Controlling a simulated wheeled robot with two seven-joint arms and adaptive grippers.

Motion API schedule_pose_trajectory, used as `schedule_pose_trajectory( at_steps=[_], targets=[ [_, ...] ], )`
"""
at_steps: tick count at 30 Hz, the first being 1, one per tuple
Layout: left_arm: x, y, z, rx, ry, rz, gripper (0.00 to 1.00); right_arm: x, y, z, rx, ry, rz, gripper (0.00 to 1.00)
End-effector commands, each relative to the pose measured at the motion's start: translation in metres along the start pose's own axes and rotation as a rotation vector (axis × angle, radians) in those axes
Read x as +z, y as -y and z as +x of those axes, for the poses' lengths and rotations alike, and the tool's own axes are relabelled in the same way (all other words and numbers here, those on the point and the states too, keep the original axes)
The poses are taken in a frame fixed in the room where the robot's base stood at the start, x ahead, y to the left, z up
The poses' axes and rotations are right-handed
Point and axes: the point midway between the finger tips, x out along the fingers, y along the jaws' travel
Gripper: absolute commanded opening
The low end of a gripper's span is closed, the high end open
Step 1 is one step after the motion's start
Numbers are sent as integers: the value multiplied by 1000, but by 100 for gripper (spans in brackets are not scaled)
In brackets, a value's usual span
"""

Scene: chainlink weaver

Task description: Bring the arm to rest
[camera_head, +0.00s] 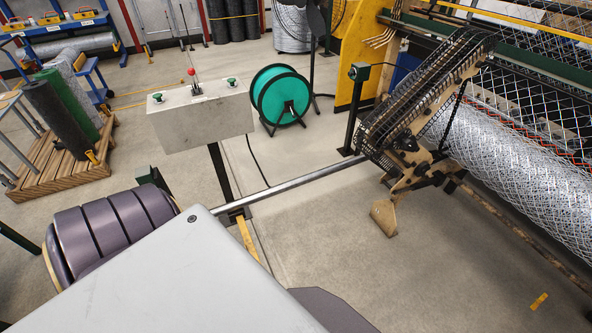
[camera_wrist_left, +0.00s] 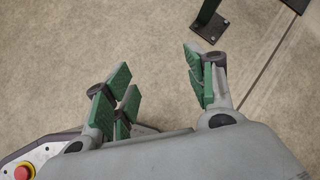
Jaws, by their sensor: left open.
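My left gripper (camera_wrist_left: 160,72) shows in the left wrist view with its green-padded fingers spread wide apart. Nothing is between the fingers, and bare concrete floor lies below them. In the head view I cannot make out the left gripper; large grey and purple-grey parts, which look like my own body, fill the lower left. My right gripper is in neither view.
A grey control box (camera_head: 201,120) with a red-topped lever and green buttons stands ahead. A steel rail (camera_head: 300,182) runs from its post to the weaving machine (camera_head: 420,110). A teal reel (camera_head: 281,97) stands behind. Floor at lower right is mostly clear.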

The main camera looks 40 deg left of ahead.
Motion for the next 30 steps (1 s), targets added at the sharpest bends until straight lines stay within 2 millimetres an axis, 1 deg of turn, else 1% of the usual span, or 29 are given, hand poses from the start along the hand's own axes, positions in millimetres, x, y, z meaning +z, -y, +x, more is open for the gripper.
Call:
schedule_pose_trajectory(
  at_steps=[3,9,23,26,30],
  targets=[
    [0,-7,6,4,-5,19,55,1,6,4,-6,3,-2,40],
    [0,-13,10,8,-11,36,55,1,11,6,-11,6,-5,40],
    [0,-14,10,9,-14,36,55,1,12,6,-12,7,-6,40],
    [-3,-14,10,8,-29,30,55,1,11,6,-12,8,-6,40],
    [-16,-16,9,19,-88,7,55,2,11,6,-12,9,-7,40]
  ],
)
